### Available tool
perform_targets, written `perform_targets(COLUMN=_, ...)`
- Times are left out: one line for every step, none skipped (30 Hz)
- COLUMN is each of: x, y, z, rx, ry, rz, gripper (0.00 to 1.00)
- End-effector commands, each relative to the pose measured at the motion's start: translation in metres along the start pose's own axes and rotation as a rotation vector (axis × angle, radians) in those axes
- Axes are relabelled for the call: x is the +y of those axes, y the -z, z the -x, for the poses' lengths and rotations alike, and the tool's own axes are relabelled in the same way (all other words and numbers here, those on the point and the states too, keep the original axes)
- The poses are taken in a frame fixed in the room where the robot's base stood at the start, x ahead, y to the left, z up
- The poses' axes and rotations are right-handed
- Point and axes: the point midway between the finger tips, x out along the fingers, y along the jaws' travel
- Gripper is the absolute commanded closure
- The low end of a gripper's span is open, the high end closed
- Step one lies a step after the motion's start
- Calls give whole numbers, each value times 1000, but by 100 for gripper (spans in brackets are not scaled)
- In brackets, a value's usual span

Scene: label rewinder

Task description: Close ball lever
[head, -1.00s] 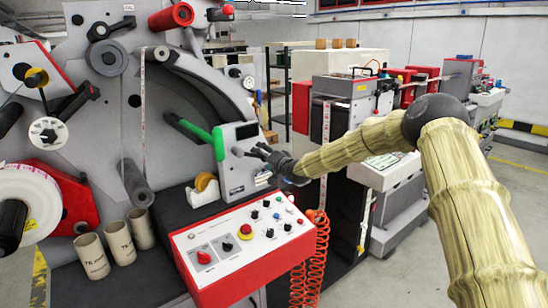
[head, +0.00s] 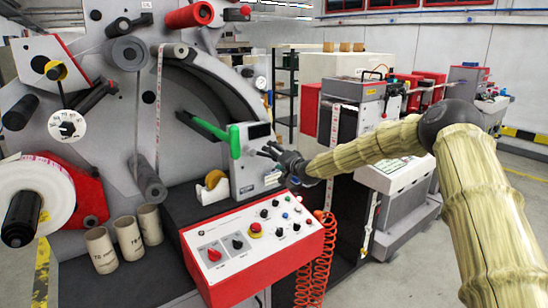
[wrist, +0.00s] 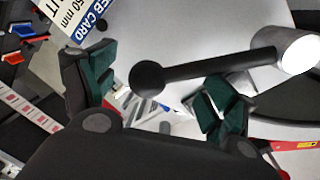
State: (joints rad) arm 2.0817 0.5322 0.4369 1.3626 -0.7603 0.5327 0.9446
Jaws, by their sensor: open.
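The ball lever (wrist: 205,70) is a black rod with a round black ball knob (wrist: 147,78) at its left end in the wrist view. Its other end joins a pale cylinder (wrist: 302,50) at the upper right. My gripper (wrist: 158,92) is open, with one dark green finger pad on each side of the knob. I cannot tell whether either pad touches it. In the head view my gripper (head: 268,152) is in front of the grey box (head: 246,178) with a small display. The lever cannot be made out clearly there.
A green handle (head: 235,141) stands at the box's left edge. A red-edged control panel (head: 252,240) with knobs lies below my gripper. An orange coiled hose (head: 318,260) hangs to its right. Cardboard cores (head: 128,238) and a tape roll (head: 212,188) are at left.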

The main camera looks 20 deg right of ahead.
Motion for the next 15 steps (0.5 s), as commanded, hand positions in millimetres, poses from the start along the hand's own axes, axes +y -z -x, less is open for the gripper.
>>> perform_targets(x=0, y=0, z=4, rx=-1, ry=0, rz=0, gripper=15)
perform_targets(x=0, y=0, z=6, rx=-1, ry=0, rz=0, gripper=15)
perform_targets(x=0, y=1, z=11, rx=0, ry=1, rz=-1, gripper=15)
perform_targets(x=1, y=1, z=15, rx=0, ry=1, rz=-2, gripper=15)
perform_targets(x=1, y=2, z=20, rx=0, ry=1, rz=-3, gripper=15)
perform_targets(x=2, y=3, z=26, rx=1, ry=0, rz=-5, gripper=15)
perform_targets(x=4, y=3, z=32, rx=1, ry=-1, rz=-5, gripper=15)
perform_targets(x=4, y=4, z=38, rx=1, ry=-1, rz=-5, gripper=15)
perform_targets(x=4, y=4, z=45, rx=2, ry=0, rz=-7, gripper=15)
perform_targets(x=5, y=4, z=51, rx=2, ry=0, rz=-8, gripper=15)
perform_targets(x=5, y=4, z=56, rx=2, ry=0, rz=-8, gripper=15)
perform_targets(x=5, y=4, z=64, rx=2, ry=0, rz=-7, gripper=15)
perform_targets(x=5, y=5, z=69, rx=2, ry=0, rz=-8, gripper=15)
perform_targets(x=6, y=4, z=74, rx=1, ry=-1, rz=-9, gripper=15)
perform_targets(x=6, y=4, z=81, rx=1, ry=-1, rz=-7, gripper=15)
